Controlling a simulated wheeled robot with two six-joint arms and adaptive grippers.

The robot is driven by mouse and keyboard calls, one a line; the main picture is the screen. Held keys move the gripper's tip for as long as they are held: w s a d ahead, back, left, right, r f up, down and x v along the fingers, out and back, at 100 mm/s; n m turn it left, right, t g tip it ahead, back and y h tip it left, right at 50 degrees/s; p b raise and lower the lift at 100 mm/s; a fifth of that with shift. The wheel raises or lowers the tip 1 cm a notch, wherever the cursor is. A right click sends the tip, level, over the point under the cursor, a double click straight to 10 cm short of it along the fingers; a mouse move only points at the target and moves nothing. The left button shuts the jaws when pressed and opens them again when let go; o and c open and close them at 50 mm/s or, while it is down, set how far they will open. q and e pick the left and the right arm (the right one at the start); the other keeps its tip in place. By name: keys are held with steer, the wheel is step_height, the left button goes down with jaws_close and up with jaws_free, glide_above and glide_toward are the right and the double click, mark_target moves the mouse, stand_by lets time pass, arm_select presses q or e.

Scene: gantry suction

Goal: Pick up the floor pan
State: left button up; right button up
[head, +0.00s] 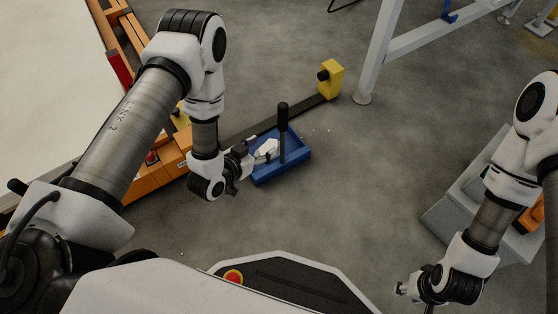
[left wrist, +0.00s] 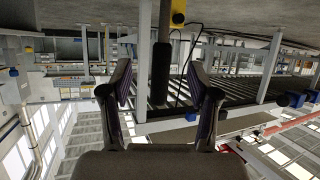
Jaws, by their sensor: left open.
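The floor pan is a blue tray (head: 297,167) on the grey floor with an upright black handle (head: 283,125). My left gripper (head: 262,151) reaches over the pan's left side, its fingers pointing toward the handle's lower part. In the left wrist view my left gripper (left wrist: 160,92) is open, and the black handle (left wrist: 160,75) shows between the two fingers and appears ahead of them. No contact is visible. The tray itself cannot be made out in the left wrist view. My right gripper (head: 408,291) is low at the right, away from the pan; its jaws are too small to read.
An orange frame (head: 160,180) stands left of the pan, with a dark bar (head: 305,105) running behind it to a yellow block (head: 331,80). A white gantry leg (head: 378,55) stands behind. A grey bin (head: 450,212) is at the right. Floor between is clear.

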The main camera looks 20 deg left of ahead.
mark_target(279, 124)
arm_select(q)
steer(key=w+t+h+b, duration=0.1)
steer(key=w+t+b, duration=0.1)
steer(key=w+m+t+h+b, duration=0.1)
steer(key=w+t, duration=0.1)
steer(key=shift+d+f+h+b, duration=0.1)
steer(key=shift+f+h+b, duration=0.2)
steer(key=shift+f+b, duration=0.05)
steer(key=b+x, duration=0.5)
steer(key=x, duration=0.2)
steer(key=shift+w+d+r, duration=0.1)
steer(key=shift+w+r, duration=0.2)
jaws_close()
steer(key=shift+r, duration=0.1)
